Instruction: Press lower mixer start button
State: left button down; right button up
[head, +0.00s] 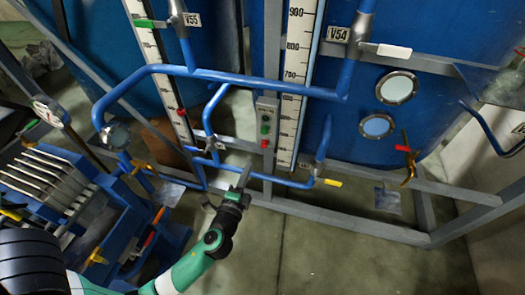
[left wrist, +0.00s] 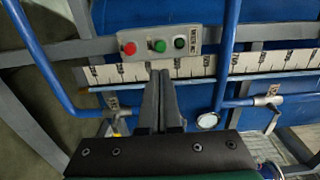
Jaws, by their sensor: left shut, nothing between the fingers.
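A small grey control box (head: 267,115) is mounted on the frame between the blue tanks. My left gripper (head: 245,170) is shut and empty, below the box. In the left wrist view its fingertips (left wrist: 160,73) point toward the green button; contact cannot be told.
Blue pipes (head: 240,79) cross in front of the tanks, near the gripper. A white level scale (head: 297,75) stands beside the box. A grey frame rail (head: 340,226) runs low. A blue rack of equipment (head: 130,225) is at left. Open floor (head: 320,265) lies in front.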

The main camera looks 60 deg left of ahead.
aim_at(263, 133)
dwell(0.3)
pick_arm(q)
jog(key=b+x, duration=0.1)
jog(key=x, duration=1.3)
jog(key=shift+w+b, duration=0.1)
jog(key=shift+b, duration=0.3)
